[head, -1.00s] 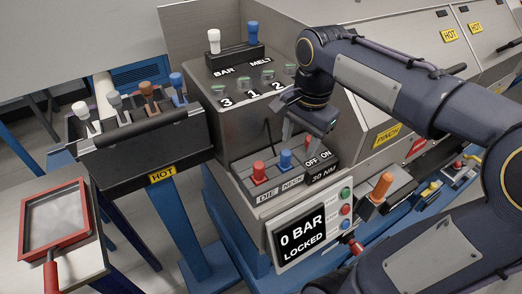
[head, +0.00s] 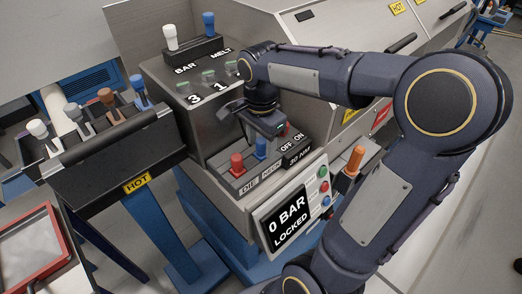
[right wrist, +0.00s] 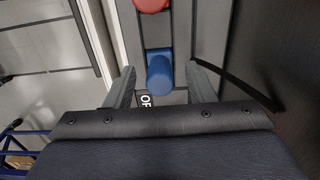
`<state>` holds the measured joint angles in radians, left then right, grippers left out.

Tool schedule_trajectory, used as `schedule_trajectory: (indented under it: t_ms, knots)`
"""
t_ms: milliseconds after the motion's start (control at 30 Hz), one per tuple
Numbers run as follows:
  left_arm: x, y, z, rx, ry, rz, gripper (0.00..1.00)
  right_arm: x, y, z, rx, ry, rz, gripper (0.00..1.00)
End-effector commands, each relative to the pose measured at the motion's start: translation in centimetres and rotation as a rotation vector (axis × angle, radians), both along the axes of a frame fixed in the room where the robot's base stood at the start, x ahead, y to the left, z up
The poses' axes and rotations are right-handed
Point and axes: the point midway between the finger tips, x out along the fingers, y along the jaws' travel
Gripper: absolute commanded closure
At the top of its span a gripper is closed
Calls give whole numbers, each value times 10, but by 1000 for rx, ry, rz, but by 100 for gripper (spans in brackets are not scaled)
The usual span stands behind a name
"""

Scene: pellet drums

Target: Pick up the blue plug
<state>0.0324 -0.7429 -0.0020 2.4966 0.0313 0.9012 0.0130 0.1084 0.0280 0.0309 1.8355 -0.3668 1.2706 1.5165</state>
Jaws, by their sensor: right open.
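The blue plug (head: 260,148) stands upright beside the red plug (head: 237,164) in the grey holder (head: 224,178) marked DIE and NECK. My right gripper (head: 268,136) is just above and behind it, pointing down. In the right wrist view the blue plug (right wrist: 160,74) shows between the two spread fingers of my right gripper (right wrist: 162,88), a little ahead of their tips' line. The fingers look apart from the plug, and the gripper is empty. Part of the red plug (right wrist: 152,4) shows at the top edge. My left gripper is out of view.
Another blue knob (head: 208,22) and a white one (head: 170,37) stand on top of the machine. A black HOT rack (head: 110,160) at left holds several handled pieces. An orange handle (head: 354,160) and the pressure display (head: 290,217) are to the right and front.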

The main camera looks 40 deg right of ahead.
Motion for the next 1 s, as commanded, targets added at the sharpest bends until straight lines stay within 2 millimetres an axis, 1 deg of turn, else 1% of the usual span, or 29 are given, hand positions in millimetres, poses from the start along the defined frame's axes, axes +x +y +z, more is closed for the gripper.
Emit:
schedule_trajectory:
  t_ms: [167,200,567,1000]
  knots:
    - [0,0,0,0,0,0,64,0,0,0,0,0,0,51]
    - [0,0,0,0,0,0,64,0,0,0,0,0,0,53]
    - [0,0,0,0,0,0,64,0,0,0,0,-1,0,100]
    - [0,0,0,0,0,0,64,0,0,3,0,-3,0,100]
